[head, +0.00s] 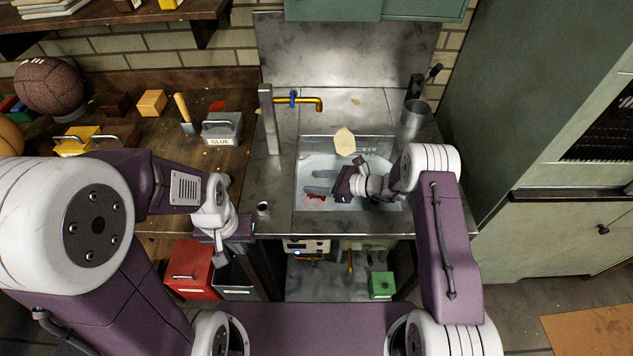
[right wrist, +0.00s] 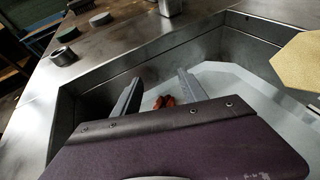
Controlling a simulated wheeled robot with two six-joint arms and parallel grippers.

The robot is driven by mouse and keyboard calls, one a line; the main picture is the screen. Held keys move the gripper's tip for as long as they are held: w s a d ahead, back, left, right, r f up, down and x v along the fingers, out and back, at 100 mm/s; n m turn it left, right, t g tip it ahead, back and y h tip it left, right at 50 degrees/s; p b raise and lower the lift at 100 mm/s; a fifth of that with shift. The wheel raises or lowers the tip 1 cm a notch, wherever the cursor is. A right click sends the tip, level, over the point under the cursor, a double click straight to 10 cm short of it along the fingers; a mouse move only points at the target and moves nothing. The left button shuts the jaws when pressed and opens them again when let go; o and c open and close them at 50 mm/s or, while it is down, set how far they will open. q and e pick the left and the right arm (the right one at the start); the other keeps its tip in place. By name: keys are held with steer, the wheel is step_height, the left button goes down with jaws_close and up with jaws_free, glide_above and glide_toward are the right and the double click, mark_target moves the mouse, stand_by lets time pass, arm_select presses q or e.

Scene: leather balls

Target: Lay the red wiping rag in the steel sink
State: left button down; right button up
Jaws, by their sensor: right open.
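The red wiping rag (head: 315,198) lies crumpled on the floor of the steel sink (head: 299,172), near its front left part. In the right wrist view the rag (right wrist: 163,102) shows as a small red-brown heap beyond and between my fingers, partly hidden by the gripper body. My right gripper (head: 340,186) is over the sink. In its wrist view the two fingers (right wrist: 160,90) are apart, with nothing held between them.
A pale yellow leather piece (head: 344,141) is at the sink's back edge. A grey cup (head: 414,116) is at the back right. The wooden bench holds a glue box (head: 222,129) and a brown ball (head: 50,85).

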arm_select(q)
steer(key=shift+b, duration=0.5)
arm_select(e)
steer(key=v, duration=1.2)
steer(key=shift+r, duration=0.25)
